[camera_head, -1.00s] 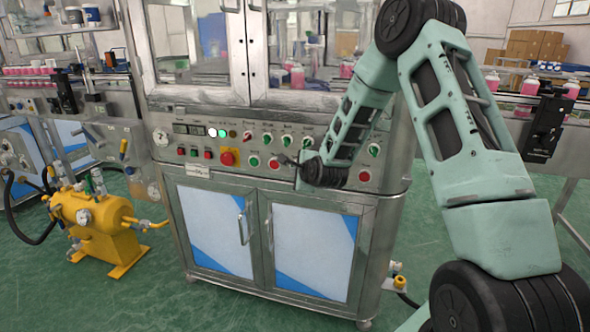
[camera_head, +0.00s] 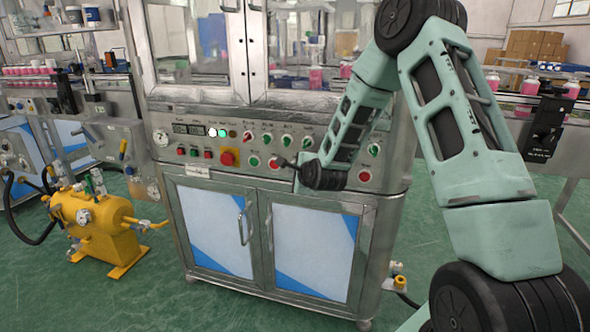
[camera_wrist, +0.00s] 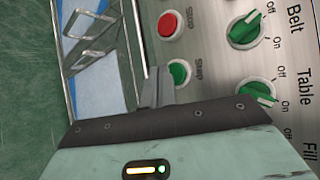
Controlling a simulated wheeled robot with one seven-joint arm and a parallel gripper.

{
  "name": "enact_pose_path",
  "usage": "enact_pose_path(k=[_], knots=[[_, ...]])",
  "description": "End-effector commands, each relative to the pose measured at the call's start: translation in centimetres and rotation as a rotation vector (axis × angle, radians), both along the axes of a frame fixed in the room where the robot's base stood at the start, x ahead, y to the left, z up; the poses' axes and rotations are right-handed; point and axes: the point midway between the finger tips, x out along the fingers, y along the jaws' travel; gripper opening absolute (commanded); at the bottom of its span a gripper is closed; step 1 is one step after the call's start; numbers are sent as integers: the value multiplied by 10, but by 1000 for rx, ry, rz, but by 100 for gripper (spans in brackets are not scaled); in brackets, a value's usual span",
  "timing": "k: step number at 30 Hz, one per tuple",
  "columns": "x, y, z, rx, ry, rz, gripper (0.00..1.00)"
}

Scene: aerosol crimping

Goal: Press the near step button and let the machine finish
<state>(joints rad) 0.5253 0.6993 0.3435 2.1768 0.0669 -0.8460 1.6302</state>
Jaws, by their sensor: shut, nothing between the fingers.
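The crimping machine's control panel (camera_head: 236,150) faces me in the head view. In the wrist view a green button (camera_wrist: 180,73), with a small label that looks like "Step", sits below the Table knob (camera_wrist: 258,92) on the panel. A red button (camera_wrist: 172,24) sits beside it. My gripper (camera_wrist: 158,72) is shut and empty. Its fingertips appear right beside the green button; I cannot tell whether they touch it. In the head view my gripper (camera_head: 283,161) is at the panel's lower button row, and the green button is hidden behind it.
Other controls stand close by: the Belt knob (camera_wrist: 245,28), a large red button (camera_head: 228,158) and another green button (camera_head: 254,161). White and green lamps (camera_head: 217,132) are lit. Cabinet doors (camera_head: 310,245) lie below. A yellow tank (camera_head: 92,222) stands at left.

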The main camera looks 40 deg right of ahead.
Motion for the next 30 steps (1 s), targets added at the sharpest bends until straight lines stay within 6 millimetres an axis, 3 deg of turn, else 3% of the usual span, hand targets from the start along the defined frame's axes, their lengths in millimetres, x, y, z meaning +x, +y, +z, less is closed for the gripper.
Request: enact_pose_path(k=[15,30], knots=[[-27,36,-1,1,1,2,0],[-30,39,0,0,0,0,0]])
